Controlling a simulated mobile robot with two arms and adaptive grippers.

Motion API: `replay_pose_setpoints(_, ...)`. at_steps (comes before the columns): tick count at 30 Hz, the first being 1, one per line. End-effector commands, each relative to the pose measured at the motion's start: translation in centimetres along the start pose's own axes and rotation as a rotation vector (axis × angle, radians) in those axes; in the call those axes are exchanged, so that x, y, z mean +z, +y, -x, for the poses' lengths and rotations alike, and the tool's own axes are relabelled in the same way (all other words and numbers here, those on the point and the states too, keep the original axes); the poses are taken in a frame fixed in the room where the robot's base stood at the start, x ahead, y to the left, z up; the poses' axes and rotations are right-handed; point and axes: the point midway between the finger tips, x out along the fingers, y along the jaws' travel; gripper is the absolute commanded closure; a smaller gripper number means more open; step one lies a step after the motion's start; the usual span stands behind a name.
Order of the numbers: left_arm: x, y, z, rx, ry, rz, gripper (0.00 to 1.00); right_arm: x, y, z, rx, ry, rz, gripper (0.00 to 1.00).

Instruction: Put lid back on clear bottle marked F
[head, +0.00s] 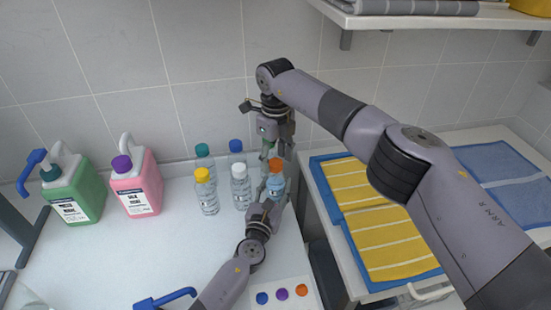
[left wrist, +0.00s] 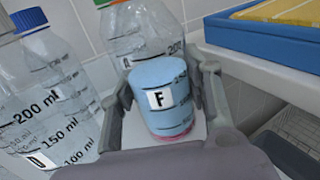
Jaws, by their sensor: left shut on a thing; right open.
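The bottle marked F (left wrist: 163,98) is pale blue with a pinkish base in the left wrist view. My left gripper (left wrist: 165,100) is shut around its sides. In the head view, the bottle (head: 276,184) and the left gripper (head: 268,196) are at the counter's right edge. I cannot make out a lid on it. My right gripper (head: 277,150) is open, pointing down just above this spot. A small green patch shows by its fingers; I cannot tell what it is. A blue lid (head: 262,298), purple lid (head: 282,294) and orange lid (head: 302,291) lie on a white pad at the front.
An orange-capped bottle (left wrist: 140,28) stands right behind bottle F. Yellow-capped (head: 206,192), white-capped (head: 240,187), teal-capped and blue-capped bottles stand to the left. Green (head: 73,195) and pink (head: 137,185) jugs stand further left. Towels on blue trays (head: 375,225) are at the right.

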Motion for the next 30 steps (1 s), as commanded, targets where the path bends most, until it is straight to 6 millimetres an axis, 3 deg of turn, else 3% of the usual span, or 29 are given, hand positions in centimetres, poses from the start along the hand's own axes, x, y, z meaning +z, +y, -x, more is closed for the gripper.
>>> replay_pose_setpoints(15, -0.1, 0.0, 0.0, 0.000, 0.001, 0.000, 1.00, 0.1, -0.1, 9.8, -0.002, -0.002, -0.001, 0.48)
replay_pose_setpoints(21, -0.1, 0.0, 0.0, 0.000, 0.001, 0.000, 1.00, 0.0, 0.0, 11.4, -0.001, -0.001, -0.001, 0.48)
replay_pose_setpoints(29, -0.1, 0.0, 0.0, 0.000, 0.001, 0.000, 1.00, 0.0, 0.0, 11.5, 0.000, -0.001, 0.000, 0.48)
replay_pose_setpoints(30, -0.1, 0.0, 0.0, 0.000, 0.001, 0.000, 0.55, 0.0, 0.0, 11.5, 0.000, 0.000, 0.000, 0.48)
